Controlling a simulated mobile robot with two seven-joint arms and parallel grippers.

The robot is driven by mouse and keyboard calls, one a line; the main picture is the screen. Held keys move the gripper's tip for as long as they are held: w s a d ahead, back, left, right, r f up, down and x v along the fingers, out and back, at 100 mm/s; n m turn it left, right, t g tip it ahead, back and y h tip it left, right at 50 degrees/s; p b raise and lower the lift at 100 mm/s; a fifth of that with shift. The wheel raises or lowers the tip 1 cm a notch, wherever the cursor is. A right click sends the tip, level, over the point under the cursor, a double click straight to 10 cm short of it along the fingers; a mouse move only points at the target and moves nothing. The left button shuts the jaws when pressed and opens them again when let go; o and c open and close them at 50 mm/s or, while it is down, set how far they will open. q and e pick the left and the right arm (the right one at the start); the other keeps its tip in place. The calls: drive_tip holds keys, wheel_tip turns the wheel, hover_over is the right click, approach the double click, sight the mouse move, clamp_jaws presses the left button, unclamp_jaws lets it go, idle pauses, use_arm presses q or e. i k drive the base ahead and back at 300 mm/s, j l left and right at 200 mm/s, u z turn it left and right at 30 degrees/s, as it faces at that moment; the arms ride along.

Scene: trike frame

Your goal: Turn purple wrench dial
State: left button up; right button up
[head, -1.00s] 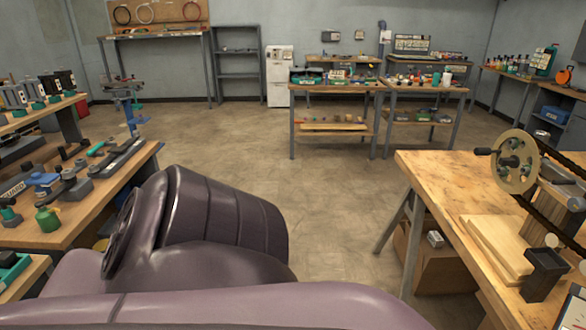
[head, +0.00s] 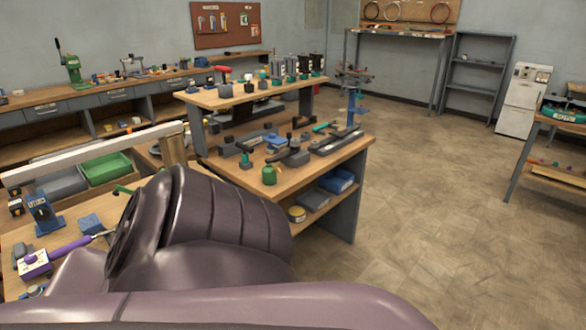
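A purple-handled wrench (head: 72,248) lies on the wooden bench at the lower left of the head view, its grey head pointing right toward my arm. At the handle's left end is a whitish box with purple parts (head: 34,264), which looks like the dial; its markings are too small to read. My large dark purple arm link fills the lower middle and may hide part of the bench beside the wrench. Neither of my grippers is in view.
A blue press-like tool (head: 42,213) and a blue block (head: 90,223) stand near the wrench. Behind are a green bin (head: 105,169) and a pale beam (head: 95,150). A two-level bench (head: 318,165) holds several tools. The floor (head: 425,215) at right is clear.

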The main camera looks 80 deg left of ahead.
sight(31, 258)
drive_tip(key=u, duration=4.15)
